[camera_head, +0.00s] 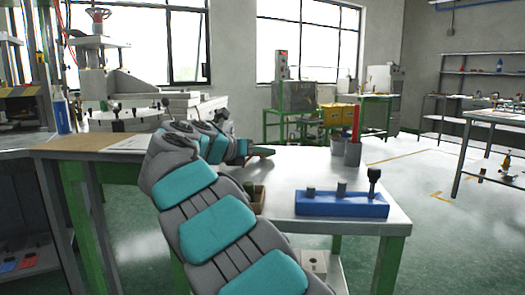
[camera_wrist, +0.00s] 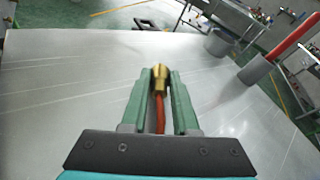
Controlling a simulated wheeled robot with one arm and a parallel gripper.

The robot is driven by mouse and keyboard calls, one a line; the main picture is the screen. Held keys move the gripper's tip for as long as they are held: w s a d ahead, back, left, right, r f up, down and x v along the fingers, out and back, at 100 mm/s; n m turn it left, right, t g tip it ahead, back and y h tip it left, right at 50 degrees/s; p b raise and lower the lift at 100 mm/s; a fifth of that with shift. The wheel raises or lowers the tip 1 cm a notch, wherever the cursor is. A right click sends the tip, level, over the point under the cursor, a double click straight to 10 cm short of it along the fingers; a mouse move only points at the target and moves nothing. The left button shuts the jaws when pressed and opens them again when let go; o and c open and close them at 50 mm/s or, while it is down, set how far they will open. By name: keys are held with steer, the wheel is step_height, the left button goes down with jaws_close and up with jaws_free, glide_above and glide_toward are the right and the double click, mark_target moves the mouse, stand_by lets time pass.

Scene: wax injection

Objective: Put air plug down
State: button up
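The air plug (camera_wrist: 160,78) is a small brass fitting with an orange-red stem or hose running back from it toward my wrist. In the wrist view it sits between the two green fingertips of my gripper (camera_wrist: 161,82), which are closed in on its sides. Below it is the bare grey metal table top (camera_wrist: 75,85); I cannot tell whether the plug touches it. In the head view my gripper (camera_head: 259,152) is over the table, partly hidden behind my arm, with a reddish bit showing at its tip.
A blue block with dark pegs (camera_head: 340,204) lies at the table's front right. Grey cups (camera_head: 352,155), one with a red stick (camera_head: 356,122), stand at the right edge. A paper (camera_head: 125,144) lies to the left. The table middle is clear.

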steer(key=o, duration=0.4)
steer(key=shift+f, duration=0.2)
steer(key=shift+o, duration=0.2)
steer(key=shift+a+r+b, duration=0.15)
steer(key=shift+r+b, duration=0.2)
steer(key=shift+b, duration=0.05)
steer(key=v, duration=0.3)
steer(key=p+v, duration=0.1)
steer(key=v, duration=0.3)
steer(key=r+v, duration=0.1)
steer(key=v, duration=0.3)
steer(key=shift+p, duration=0.3)
steer(key=shift+s+a+r, duration=0.1)
steer(key=shift+s+a, duration=0.05)
steer(key=shift+s, duration=0.2)
steer(key=shift+s, duration=0.1)
